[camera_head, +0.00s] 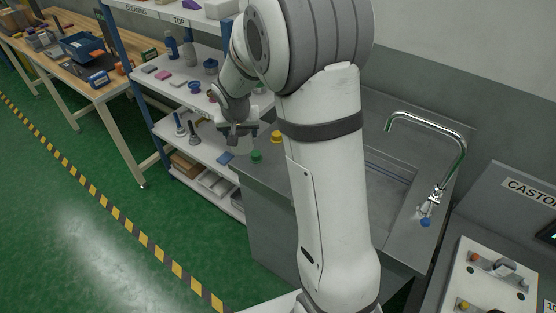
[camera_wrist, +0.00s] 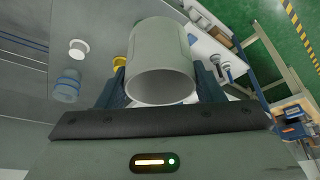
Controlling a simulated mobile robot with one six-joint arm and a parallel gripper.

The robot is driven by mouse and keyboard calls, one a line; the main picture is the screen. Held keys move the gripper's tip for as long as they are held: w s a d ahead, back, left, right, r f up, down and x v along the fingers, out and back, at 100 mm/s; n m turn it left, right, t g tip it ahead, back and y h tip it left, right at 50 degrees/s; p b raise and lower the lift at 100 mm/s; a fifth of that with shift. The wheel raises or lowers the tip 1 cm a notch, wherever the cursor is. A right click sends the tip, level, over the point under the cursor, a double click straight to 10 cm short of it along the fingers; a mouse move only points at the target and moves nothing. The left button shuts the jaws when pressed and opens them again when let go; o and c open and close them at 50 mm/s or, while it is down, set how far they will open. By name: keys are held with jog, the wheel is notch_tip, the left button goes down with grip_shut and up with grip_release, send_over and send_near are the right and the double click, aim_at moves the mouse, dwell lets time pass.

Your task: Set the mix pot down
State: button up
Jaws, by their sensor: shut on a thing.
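The mix pot is a plain grey-green cylinder (camera_wrist: 163,72), seen in the wrist view with its round rim toward the camera. My gripper (camera_head: 240,131) is shut on it, with a dark finger on either side. In the head view the gripper is by the left end of the steel sink counter (camera_head: 278,184), near the shelf rack. The pot is hard to make out there. I cannot tell whether its base touches the counter.
A green-topped item (camera_head: 256,156) and a yellow-topped item (camera_head: 277,136) stand on the counter close to the gripper. The wrist view shows a clear blue jar (camera_wrist: 67,86) and a white round piece (camera_wrist: 78,48). A tap (camera_head: 434,160) rises at the right. The shelf rack (camera_head: 148,108) holds small items.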

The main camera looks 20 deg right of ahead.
jog(key=shift+w+d, duration=0.1)
jog(key=shift+w, duration=0.2)
jog(key=shift+r, duration=0.1)
jog(key=shift+d, duration=0.1)
jog(key=shift+d, duration=0.3)
jog(key=s+d+f+m+h+b, duration=0.1)
jog(key=s+d+f+m+b, duration=0.2)
jog(key=d, duration=0.7)
jog(key=shift+m, duration=0.3)
jog(key=shift+d+f+b, duration=0.15)
jog(key=shift+f+b, duration=0.05)
jog(key=shift+f, duration=2.45)
jog(key=shift+d+f+b, duration=0.15)
jog(key=shift+f+b, duration=0.05)
jog(key=shift+f, duration=2.4)
jog(key=shift+f+b, duration=0.2)
jog(key=shift+b, duration=0.1)
